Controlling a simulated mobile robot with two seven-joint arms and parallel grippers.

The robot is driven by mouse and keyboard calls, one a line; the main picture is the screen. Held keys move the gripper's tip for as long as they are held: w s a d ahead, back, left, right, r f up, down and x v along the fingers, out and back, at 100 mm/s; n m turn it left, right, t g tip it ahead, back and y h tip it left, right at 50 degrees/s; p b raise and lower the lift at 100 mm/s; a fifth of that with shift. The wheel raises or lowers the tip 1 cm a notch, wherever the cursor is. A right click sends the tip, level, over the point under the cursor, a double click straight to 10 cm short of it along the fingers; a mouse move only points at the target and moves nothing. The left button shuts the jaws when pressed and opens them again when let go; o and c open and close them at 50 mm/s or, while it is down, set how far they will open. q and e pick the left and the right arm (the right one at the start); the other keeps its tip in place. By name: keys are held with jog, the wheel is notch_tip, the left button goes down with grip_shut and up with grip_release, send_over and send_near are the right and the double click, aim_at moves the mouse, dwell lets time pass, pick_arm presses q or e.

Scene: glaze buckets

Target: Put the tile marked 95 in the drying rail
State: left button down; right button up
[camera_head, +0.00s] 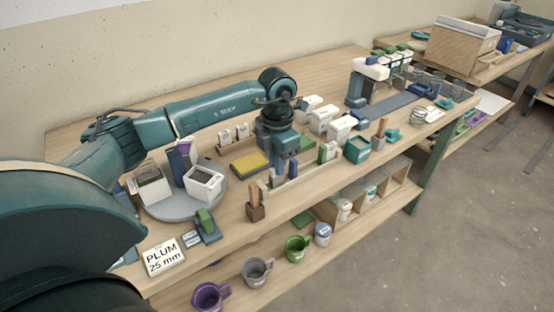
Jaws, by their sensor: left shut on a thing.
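My left gripper (281,175) comes in from the left and points down over a long pale wooden rail (304,172) on the bench, which looks like the drying rail. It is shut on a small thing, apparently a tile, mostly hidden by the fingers. No number 95 can be read on it. A green tile-like piece (328,152) stands upright at the rail's far end. Whether the held piece touches the rail cannot be told. My right gripper is not in view.
A grey turntable (190,211) with square buckets stands left of the rail. A yellow sponge-like block (250,162) lies behind it. A brush holder (256,211) stands in front. White containers (340,127) stand to the right. A PLUM 25 mm card (163,257) lies near the front edge.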

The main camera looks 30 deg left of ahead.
pick_arm(q)
jog(key=shift+f, duration=0.25)
dwell(0.7)
jog(key=c, duration=1.3)
grip_release()
jog(key=shift+c, duration=0.2)
notch_tip(320, 180, up, 7)
jog(key=p, duration=0.4)
jog(key=shift+r+p, duration=0.1)
jog(key=shift+p, duration=0.25)
jog(key=shift+d, duration=0.1)
